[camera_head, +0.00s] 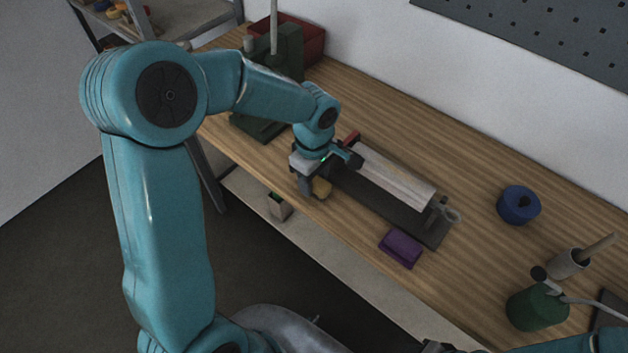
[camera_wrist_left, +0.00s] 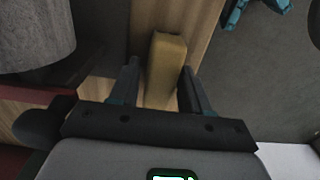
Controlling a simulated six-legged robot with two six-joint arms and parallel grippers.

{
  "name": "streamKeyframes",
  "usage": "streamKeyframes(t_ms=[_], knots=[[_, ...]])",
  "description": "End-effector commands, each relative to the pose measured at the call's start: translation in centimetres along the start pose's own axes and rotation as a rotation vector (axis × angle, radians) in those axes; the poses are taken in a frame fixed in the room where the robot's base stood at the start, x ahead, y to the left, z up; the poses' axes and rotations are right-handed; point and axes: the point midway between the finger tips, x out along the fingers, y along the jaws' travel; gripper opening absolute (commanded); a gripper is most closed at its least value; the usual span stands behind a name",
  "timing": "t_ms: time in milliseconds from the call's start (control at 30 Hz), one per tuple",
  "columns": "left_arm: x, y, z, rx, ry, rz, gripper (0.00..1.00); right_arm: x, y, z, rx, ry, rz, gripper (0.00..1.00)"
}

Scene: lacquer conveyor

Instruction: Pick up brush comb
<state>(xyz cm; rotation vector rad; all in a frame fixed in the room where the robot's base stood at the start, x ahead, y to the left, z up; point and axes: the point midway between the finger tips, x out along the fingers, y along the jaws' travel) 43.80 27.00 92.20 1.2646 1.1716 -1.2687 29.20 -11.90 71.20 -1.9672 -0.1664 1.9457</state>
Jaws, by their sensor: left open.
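A tan-yellow block (camera_head: 322,188), which may be the brush comb, lies at the front edge of the wooden bench by the roller stand. In the left wrist view the block (camera_wrist_left: 166,62) stands between the two fingers, with a gap on either side. My left gripper (camera_head: 328,180) is open and around the block, not closed on it. I cannot make out bristles or teeth. Part of what seems to be my right gripper (camera_head: 436,347) shows at the bottom edge; its jaws cannot be read.
A pale roller (camera_head: 393,174) lies in a dark stand (camera_head: 385,208) close beside the gripper. A purple block (camera_head: 400,248) lies in front of it. A blue spool (camera_head: 518,205), a green can (camera_head: 537,306) and a grey cup (camera_head: 567,263) stand right. A dark green press (camera_head: 283,55) stands behind.

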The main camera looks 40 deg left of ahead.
Motion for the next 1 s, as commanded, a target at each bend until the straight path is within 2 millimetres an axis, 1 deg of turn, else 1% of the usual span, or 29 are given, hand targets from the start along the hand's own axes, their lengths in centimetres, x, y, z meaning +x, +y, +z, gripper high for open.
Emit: streamKeyframes(t_ms=[33,100,300,333,367,400,433,767,867,933,1000], knots=[[0.5,0.0,0.0,0.000,-0.001,-0.002,0.47,-0.1,0.0,0.0,0.000,0.000,0.000,0.43],[0.9,0.1,0.0,-0.001,0.000,0.000,0.47,-0.1,0.0,0.0,0.000,-0.001,0.000,0.43],[0.9,0.1,0.0,0.000,0.000,0.000,0.47,0.0,0.0,0.0,0.000,0.000,0.000,0.43],[0.9,0.1,0.0,0.000,0.000,0.000,0.40,0.0,0.0,0.0,0.000,0.000,0.000,0.43],[0.9,0.1,0.0,0.000,0.000,0.000,0.31,0.0,0.0,0.0,0.000,0.000,0.000,0.43],[0.9,0.1,0.0,0.000,0.000,0.000,0.17,0.0,0.0,0.0,0.000,0.000,0.000,0.43],[0.9,0.1,0.0,0.000,0.000,0.000,0.08,0.0,0.0,0.0,0.000,0.000,0.000,0.43],[0.7,0.1,0.0,0.000,0.000,0.002,0.07,0.0,0.0,0.0,0.000,0.000,0.000,0.43],[0.1,0.1,0.0,0.000,0.001,0.003,0.07,0.0,0.0,0.0,0.000,0.000,0.000,0.43],[-0.8,0.1,0.0,0.000,0.001,0.004,0.07,0.0,0.0,0.0,0.000,-0.001,0.000,0.43],[-2.0,0.2,0.0,0.000,0.001,0.006,0.07,0.0,0.0,0.0,0.000,-0.001,0.000,0.43]])
